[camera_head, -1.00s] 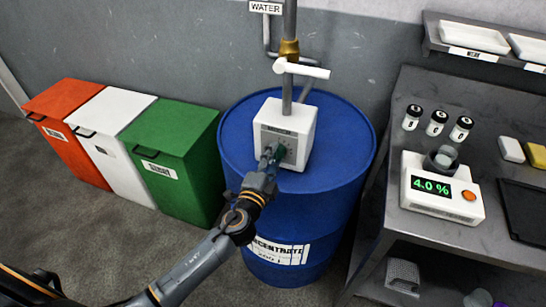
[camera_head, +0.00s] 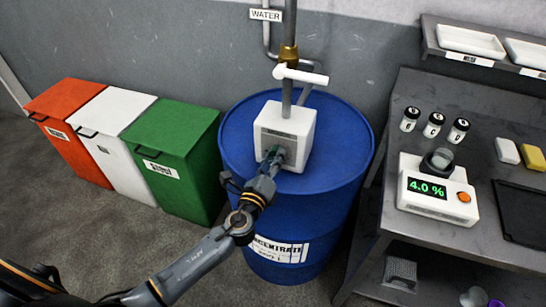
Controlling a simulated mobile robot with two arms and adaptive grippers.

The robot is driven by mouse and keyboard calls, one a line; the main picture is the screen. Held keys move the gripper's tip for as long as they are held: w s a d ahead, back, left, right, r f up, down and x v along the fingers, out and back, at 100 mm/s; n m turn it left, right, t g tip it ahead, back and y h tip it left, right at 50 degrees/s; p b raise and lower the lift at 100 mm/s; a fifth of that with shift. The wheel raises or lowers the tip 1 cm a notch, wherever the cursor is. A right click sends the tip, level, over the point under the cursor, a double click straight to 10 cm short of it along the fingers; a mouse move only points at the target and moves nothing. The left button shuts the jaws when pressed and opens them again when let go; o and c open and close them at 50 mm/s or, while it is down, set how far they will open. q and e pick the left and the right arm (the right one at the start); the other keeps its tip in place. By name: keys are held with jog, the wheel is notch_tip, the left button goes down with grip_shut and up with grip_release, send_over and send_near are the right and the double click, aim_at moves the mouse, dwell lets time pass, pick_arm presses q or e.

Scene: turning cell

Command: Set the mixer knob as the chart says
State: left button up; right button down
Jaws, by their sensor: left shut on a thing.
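The mixer is a white box (camera_head: 299,122) on top of the blue concentrate drum (camera_head: 345,165), with a pipe running up from it. The dark green knob (camera_head: 279,153) is on its front face and is mostly hidden by my gripper. My left gripper (camera_head: 275,160) is shut on the knob. The dial marks around the knob are too small and covered to read. A device on the bench with a green display (camera_head: 427,188) reads 4.0 %. I cannot see a chart in this view. My right gripper is not in view.
Red (camera_head: 70,110), white (camera_head: 113,125) and green (camera_head: 172,150) bins stand against the wall on the left. A grey bench (camera_head: 450,115) on the right holds small bottles and sponges. A white lever (camera_head: 300,75) crosses the pipe above the mixer. The floor at front left is clear.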

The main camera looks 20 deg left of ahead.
pick_arm(q)
jog(key=shift+m+p, duration=0.5)
jog(key=shift+m, duration=1.2)
jog(key=shift+f, duration=0.1)
jog(key=o, duration=1.1)
jog(key=shift+o, duration=0.2)
jog(key=shift+s, duration=0.1)
jog(key=s, duration=1.2)
jog(key=shift+a, duration=0.15)
jog(key=shift+w, duration=0.1)
